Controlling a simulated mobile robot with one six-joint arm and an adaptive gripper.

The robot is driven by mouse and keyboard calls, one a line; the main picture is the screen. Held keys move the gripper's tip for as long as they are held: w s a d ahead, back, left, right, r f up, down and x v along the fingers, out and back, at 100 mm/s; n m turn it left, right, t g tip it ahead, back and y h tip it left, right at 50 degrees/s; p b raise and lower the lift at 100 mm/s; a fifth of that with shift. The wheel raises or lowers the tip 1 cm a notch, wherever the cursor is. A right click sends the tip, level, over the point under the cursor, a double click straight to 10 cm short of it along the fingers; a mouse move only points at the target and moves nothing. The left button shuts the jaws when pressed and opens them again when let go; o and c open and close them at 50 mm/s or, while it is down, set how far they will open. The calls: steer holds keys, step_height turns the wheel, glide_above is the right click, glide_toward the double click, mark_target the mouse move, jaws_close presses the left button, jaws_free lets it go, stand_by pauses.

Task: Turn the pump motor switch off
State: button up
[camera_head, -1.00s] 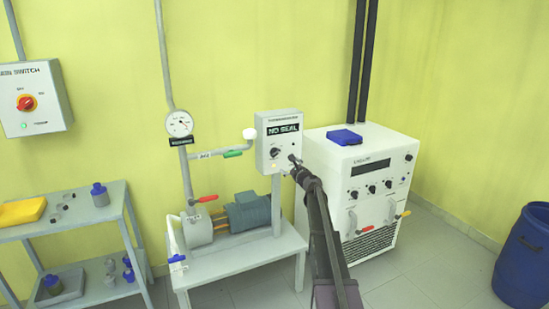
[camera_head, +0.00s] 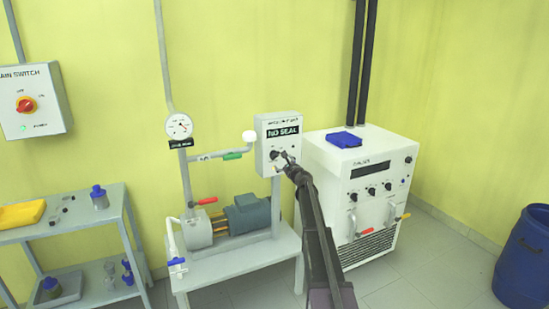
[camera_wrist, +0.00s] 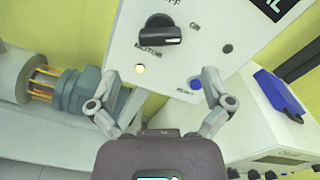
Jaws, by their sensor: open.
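The pump motor switch (camera_wrist: 160,34) is a black rotary knob on a white-grey control box (camera_head: 290,127) with a NO SEAL display. In the wrist view its white pointer line points right, roughly toward the ON mark, with OFF above. A pale lit lamp (camera_wrist: 140,68) sits below it by the MOTOR label. My gripper (camera_wrist: 160,76) is open and empty, its two fingers spread below the knob and apart from it in the picture. In the head view my gripper (camera_head: 284,160) is in front of the box and overlaps the knob area.
A blue reset button (camera_wrist: 195,84) sits near the right finger. A pump motor (camera_head: 247,213) stands on a bench below the box. A white machine (camera_head: 365,160) stands to the right. The main switch box (camera_head: 35,100) hangs at far left.

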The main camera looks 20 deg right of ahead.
mark_target(276, 156)
steer(key=w, duration=0.7)
steer(key=shift+w+a, duration=0.1)
steer(key=shift+w, duration=0.3)
steer(key=shift+c, duration=0.2)
